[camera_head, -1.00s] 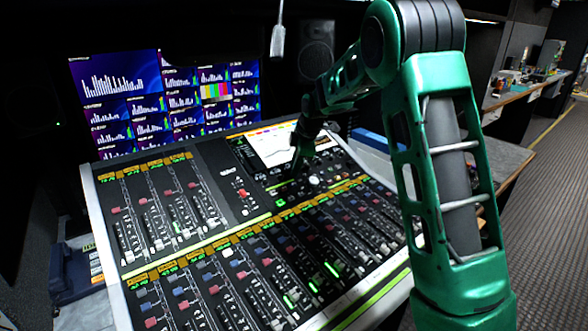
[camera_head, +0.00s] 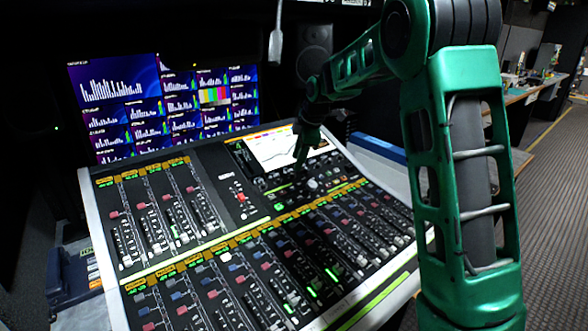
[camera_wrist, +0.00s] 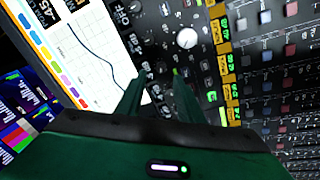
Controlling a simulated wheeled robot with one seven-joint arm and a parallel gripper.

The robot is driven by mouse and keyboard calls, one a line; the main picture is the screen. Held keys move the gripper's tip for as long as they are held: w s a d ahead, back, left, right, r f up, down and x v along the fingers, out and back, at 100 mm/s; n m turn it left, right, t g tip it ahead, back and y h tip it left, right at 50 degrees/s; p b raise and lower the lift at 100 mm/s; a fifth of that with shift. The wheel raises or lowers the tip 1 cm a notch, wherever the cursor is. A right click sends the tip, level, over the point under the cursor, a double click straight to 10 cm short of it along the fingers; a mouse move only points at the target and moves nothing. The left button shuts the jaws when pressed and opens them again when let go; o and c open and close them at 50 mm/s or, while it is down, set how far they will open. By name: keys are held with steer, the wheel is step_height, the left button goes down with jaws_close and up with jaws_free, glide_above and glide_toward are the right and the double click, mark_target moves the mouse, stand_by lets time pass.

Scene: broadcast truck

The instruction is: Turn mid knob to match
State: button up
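The mixing console (camera_head: 222,215) has a tilted screen (camera_head: 270,150) showing a curve. A row of small dark knobs runs just below the screen; in the wrist view several knobs (camera_wrist: 143,77) sit along the screen's edge. I cannot tell which one is the mid knob or how it is turned. My gripper (camera_head: 300,165) is low over this row, fingers pointing down. In the wrist view my gripper (camera_wrist: 160,76) has its two fingers apart, with a gap at the knob row. Contact with a knob is not clear. The curve also shows on the screen in the wrist view (camera_wrist: 95,50).
A larger white knob (camera_wrist: 187,38) stands beside the row. Faders and buttons (camera_head: 270,290) cover the console's front. A monitor wall (camera_head: 160,100) stands behind. A gooseneck microphone (camera_head: 276,45) hangs at the back. The aisle floor (camera_head: 560,220) at right is clear.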

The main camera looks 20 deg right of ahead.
steer(key=shift+v, duration=2.2)
steer(key=s+d+m+g+h, duration=0.1)
steer(key=s+d+m, duration=0.45)
steer(key=s, duration=0.65)
steer(key=s+d+m+g, duration=0.1)
steer(key=s+d+m, duration=0.45)
steer(key=s, duration=0.55)
steer(key=s+f+m+g, duration=0.1)
steer(key=s+f+m, duration=0.1)
steer(key=s, duration=0.6)
steer(key=s+f+m, duration=0.2)
steer(key=s+m, duration=0.3)
steer(key=s, duration=0.4)
steer(key=s+f+m+g, duration=0.1)
steer(key=s+m, duration=0.3)
steer(key=s, duration=0.4)
steer(key=shift+s+a+f+g, duration=0.2)
steer(key=shift+s+f+g, duration=0.15)
steer(key=shift+f, duration=0.35)
